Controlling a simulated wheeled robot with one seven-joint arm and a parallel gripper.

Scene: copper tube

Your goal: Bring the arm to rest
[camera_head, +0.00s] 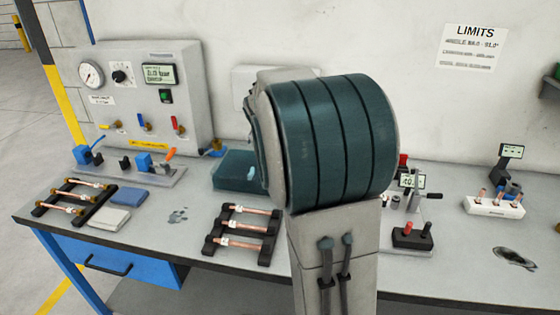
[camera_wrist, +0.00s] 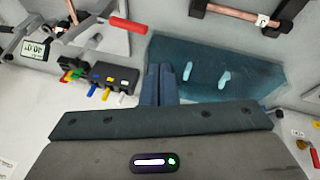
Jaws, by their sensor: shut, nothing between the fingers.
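My gripper (camera_wrist: 160,72) shows in the wrist view with its two dark fingers together and nothing between them. The fingertips overlap the left edge of a teal block or tray (camera_wrist: 255,78) that has two pale marks or pieces on top; I cannot tell if they touch it. In the head view my arm's large teal and grey link (camera_head: 335,140) fills the middle. It hides my gripper and part of the bench. The teal block or tray (camera_head: 232,172) shows partly to its left.
The grey bench (camera_head: 165,240) holds a gauge panel (camera_head: 130,95), racks with copper tubes (camera_head: 240,236) (camera_head: 75,203), a red-handled black fixture (camera_head: 412,238) and a white block with copper tubes (camera_head: 494,206). A wall stands behind.

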